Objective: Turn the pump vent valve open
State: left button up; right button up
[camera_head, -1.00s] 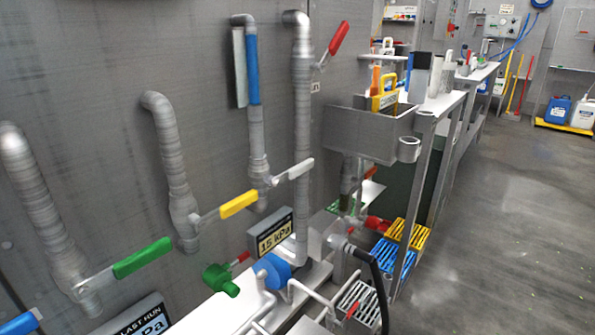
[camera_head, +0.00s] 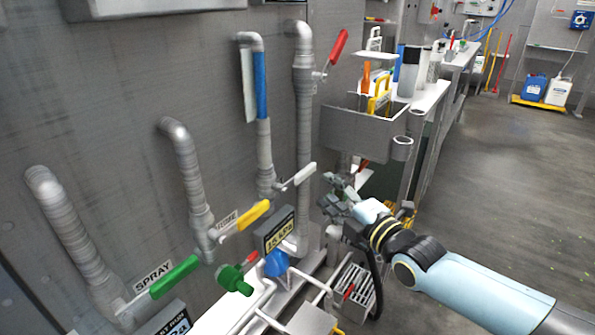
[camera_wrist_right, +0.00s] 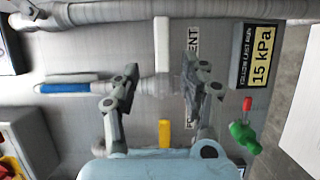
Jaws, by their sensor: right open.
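A white-handled lever valve (camera_head: 304,176) sits on a grey wall pipe, its handle slanting up to the right in the head view. In the wrist view the white handle (camera_wrist_right: 161,43) lies between the two finger lines, ahead of the gripper. A partly hidden label (camera_wrist_right: 193,42) ending in "ENT" is beside it, behind a finger. My right gripper (camera_head: 338,192) is open and empty, to the right of the handle and apart from it in the head view. The wrist view shows its spread fingers (camera_wrist_right: 158,88). My left gripper is not in view.
A yellow lever (camera_head: 254,215) and a green lever (camera_head: 174,277) are to the left. A 15 kPa display (camera_head: 277,231), a green valve knob (camera_head: 234,280) and a blue part (camera_head: 276,263) are below. A red lever (camera_head: 339,46) and a metal trough (camera_head: 355,131) are nearby.

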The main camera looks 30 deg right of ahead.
aim_at(307, 175)
jog(key=w+b, duration=0.1)
jog(key=w, duration=0.2)
jog(key=w+b, duration=0.1)
jog(key=w, duration=0.2)
jog(key=w+b, duration=0.1)
jog(key=w, duration=0.2)
jog(key=shift+f, duration=0.25)
jog(key=shift+w+r, duration=0.1)
jog(key=shift+w, duration=0.2)
jog(key=shift+c, duration=0.4)
grip_shut()
